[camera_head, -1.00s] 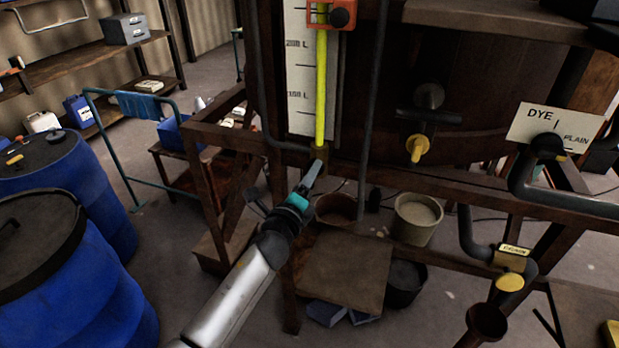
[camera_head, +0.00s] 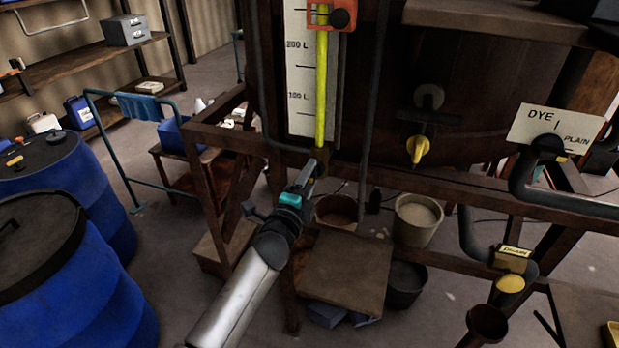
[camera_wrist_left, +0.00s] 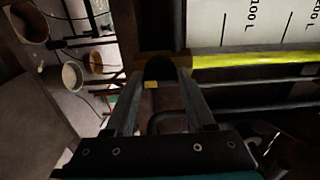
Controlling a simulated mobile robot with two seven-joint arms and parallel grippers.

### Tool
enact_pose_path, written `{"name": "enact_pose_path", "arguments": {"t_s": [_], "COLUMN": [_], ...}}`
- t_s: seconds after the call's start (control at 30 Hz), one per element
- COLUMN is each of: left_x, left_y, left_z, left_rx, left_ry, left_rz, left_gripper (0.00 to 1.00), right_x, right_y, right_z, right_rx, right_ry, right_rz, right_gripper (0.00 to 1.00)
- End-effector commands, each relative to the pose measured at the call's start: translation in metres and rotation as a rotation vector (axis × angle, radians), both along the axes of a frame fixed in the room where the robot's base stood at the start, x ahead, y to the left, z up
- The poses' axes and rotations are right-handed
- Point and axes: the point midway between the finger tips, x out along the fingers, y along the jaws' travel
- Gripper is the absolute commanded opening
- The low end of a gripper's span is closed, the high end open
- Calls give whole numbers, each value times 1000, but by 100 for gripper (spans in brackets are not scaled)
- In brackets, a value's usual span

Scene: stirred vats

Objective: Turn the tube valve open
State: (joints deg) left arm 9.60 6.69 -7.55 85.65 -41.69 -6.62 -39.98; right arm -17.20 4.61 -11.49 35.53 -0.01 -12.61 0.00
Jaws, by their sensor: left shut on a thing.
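The tube valve sits at the foot of the gauge tube. In the left wrist view its dark rounded handle (camera_wrist_left: 158,70), with a small yellow mark, lies between the two fingers. The yellow-filled gauge tube (camera_head: 321,90) rises above it beside a white litre scale (camera_head: 300,75). My left gripper (camera_head: 313,166) reaches up to the tube's lower end and is shut on the valve handle. In the head view the gripper hides most of the handle, so its exact angle is unclear there. My right gripper is not in view.
A wooden frame beam (camera_head: 400,165) runs across just by the valve. To the right are a yellow-tipped tap (camera_head: 417,150), a DYE/PLAIN sign (camera_head: 555,128) and a drain pipe valve (camera_head: 510,284). Buckets (camera_head: 416,220) stand below. Blue drums (camera_head: 70,270) stand at left.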

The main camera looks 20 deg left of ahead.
Motion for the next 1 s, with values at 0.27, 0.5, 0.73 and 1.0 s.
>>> {"name": "enact_pose_path", "arguments": {"t_s": [0.27,0.5,0.73,1.0], "left_x": [0,0,0,-12], "left_y": [-1,0,0,1], "left_z": [-1,0,0,-1], "left_rx": [-8,-6,-4,-2], "left_ry": [1,1,1,2], "left_rz": [0,0,0,0], "left_gripper": [0,78,85,85], "right_x": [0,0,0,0], "right_y": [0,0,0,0], "right_z": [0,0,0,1], "right_rx": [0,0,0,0], "right_ry": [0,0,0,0], "right_rz": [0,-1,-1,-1], "right_gripper": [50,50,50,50]}}
